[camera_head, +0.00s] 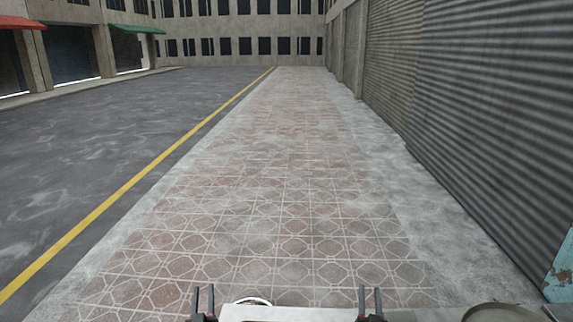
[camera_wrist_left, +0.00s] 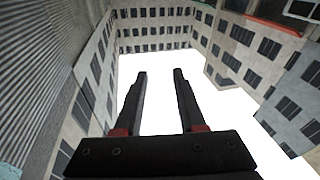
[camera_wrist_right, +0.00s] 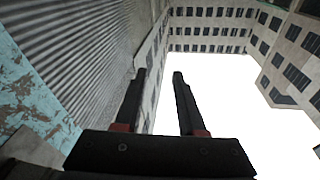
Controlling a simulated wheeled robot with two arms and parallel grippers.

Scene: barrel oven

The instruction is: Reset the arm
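My left gripper (camera_head: 203,299) shows at the bottom edge of the head view, left of centre, its two fingers upright and apart. It also shows in the left wrist view (camera_wrist_left: 161,80), open, with only sky and building fronts between and beyond its fingers. My right gripper (camera_head: 371,299) stands at the bottom edge of the head view, right of centre, fingers upright and apart. In the right wrist view (camera_wrist_right: 158,78) it is open, with nothing between the fingers. Both arms below the grippers are mostly out of the head view.
A tiled walkway (camera_head: 270,190) runs ahead and is clear. A grey road (camera_head: 90,140) with a yellow line (camera_head: 130,183) lies left. A corrugated shutter wall (camera_head: 490,110) stands right. A white rounded edge (camera_head: 252,301) and a round grey object (camera_head: 497,311) show at the bottom.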

